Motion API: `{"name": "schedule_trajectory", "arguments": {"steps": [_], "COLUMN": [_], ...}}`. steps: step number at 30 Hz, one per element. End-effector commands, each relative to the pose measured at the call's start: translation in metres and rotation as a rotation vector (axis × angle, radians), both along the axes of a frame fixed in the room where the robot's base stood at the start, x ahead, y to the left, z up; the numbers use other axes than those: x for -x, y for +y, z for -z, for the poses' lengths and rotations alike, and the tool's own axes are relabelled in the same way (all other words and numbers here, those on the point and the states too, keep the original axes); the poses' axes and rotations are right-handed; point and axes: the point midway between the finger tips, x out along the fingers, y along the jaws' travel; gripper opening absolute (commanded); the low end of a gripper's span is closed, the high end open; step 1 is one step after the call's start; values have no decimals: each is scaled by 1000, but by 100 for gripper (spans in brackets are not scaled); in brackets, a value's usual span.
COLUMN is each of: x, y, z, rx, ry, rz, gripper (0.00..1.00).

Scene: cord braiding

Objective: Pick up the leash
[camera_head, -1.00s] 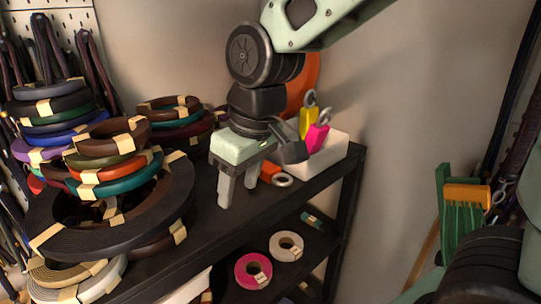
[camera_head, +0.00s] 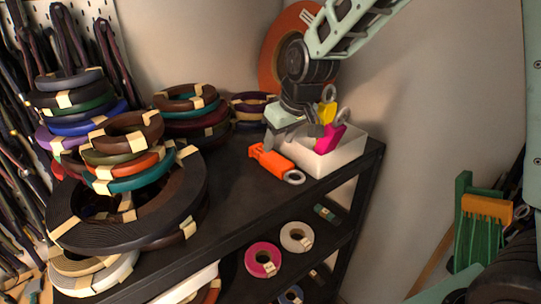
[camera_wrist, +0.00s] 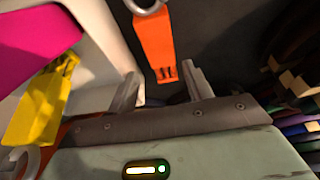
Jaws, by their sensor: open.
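No thing in view is clearly marked as the leash. An orange piece with a metal ring (camera_head: 269,160) lies on the black shelf top, beside the white bin. The same orange piece shows in the wrist view (camera_wrist: 154,42), its near end just ahead of and between the fingertips. My gripper (camera_head: 273,146) is behind it, pointing down, close to the bin's left side. In the wrist view my gripper (camera_wrist: 160,82) is open, its two fingers apart with nothing held. I cannot tell whether a finger touches the orange piece.
The white bin (camera_head: 345,158) holds a yellow piece (camera_head: 326,110) and a magenta piece (camera_head: 330,137) with rings. Stacked taped coils (camera_head: 130,215) fill the shelf's left. Dark straps (camera_head: 65,35) hang at the left wall. The shelf top (camera_head: 225,205) is clear in front.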

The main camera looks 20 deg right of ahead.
Motion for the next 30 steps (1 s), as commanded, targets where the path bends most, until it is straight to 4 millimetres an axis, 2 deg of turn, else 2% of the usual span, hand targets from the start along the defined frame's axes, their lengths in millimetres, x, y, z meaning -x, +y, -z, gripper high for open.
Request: {"name": "schedule_trajectory", "arguments": {"steps": [8,18,29,30], "x": [-6,-23,-26,-26], "y": [3,10,10,10], "z": [14,49,56,56], "rx": [1,0,0,0], "ry": [2,3,0,0], "rz": [-2,0,-1,-1], "gripper": [51,51,51,40]}}
